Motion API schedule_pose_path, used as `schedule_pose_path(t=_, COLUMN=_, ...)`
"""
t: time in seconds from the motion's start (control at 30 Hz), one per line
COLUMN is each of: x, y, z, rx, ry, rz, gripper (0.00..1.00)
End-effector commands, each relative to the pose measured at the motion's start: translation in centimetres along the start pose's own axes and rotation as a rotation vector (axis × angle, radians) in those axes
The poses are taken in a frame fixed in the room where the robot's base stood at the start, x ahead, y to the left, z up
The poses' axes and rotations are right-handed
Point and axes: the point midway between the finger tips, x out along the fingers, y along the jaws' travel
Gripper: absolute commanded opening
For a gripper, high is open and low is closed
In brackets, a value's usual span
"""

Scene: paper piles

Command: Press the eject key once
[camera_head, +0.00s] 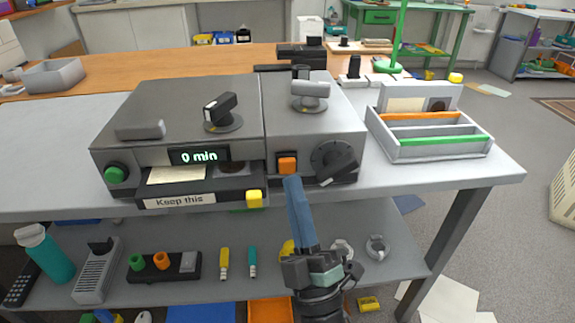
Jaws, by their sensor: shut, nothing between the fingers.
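A grey machine (185,108) on the table has a lit display (199,156) reading "0 min". An orange square key (287,166) sits on its front in a dark surround; a round green button (116,174) is at the far left. No eject label is legible on either. My gripper (292,181) is shut and empty, its blue fingers pointing up just below the orange key. In this view the tips overlap the area under the key; I cannot tell whether they touch. The orange face stays mostly visible.
A tray (199,198) labelled "Keep this" sticks out of the front, with a yellow knob (254,198) at its right. A dark dial (334,160) is right of the orange key. A grey divided rack (440,151) stands on the right. Several items lie on the shelf below.

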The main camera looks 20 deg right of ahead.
Motion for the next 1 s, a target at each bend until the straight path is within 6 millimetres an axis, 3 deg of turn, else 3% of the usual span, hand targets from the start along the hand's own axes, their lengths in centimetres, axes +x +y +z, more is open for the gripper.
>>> schedule_pose_path(t=0.4, x=-2.7, y=2.0, z=-2.0, rx=0.001, ry=-0.001, rz=-0.001, gripper=0.00)
schedule_pose_path(t=1.0, x=-2.9, y=2.2, z=-2.2, rx=0.000, ry=0.000, rz=0.000, gripper=0.00)
